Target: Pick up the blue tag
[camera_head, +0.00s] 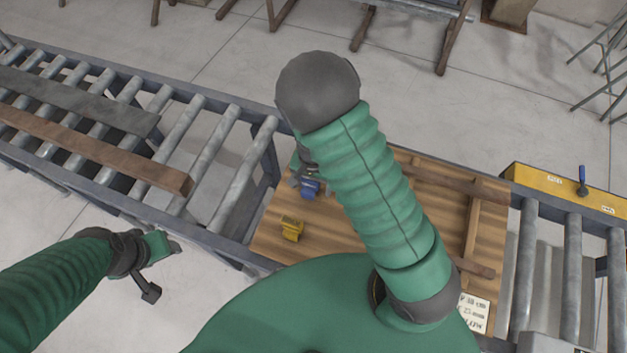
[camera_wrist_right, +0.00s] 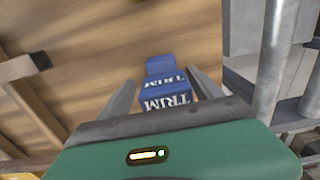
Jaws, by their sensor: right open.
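The blue tag (camera_head: 310,189) sits on the wooden board, partly hidden by my right arm in the head view. In the right wrist view the blue tag (camera_wrist_right: 166,88) shows white "TRIM" lettering and lies between the two fingers. My right gripper (camera_wrist_right: 163,90) is open over it, one finger on each side; whether the fingers touch it cannot be told. In the head view my right gripper (camera_head: 298,180) is mostly hidden behind its arm. My left gripper (camera_head: 165,268) is at the lower left, away from the board, with its fingers apart and empty.
A yellow tag (camera_head: 292,228) stands on the wooden board (camera_head: 270,240) near the blue one. Wooden strips (camera_head: 471,225) edge the board's right side. Roller conveyors (camera_head: 215,150) lie to the left and right, with a yellow rail (camera_head: 560,188) at the right.

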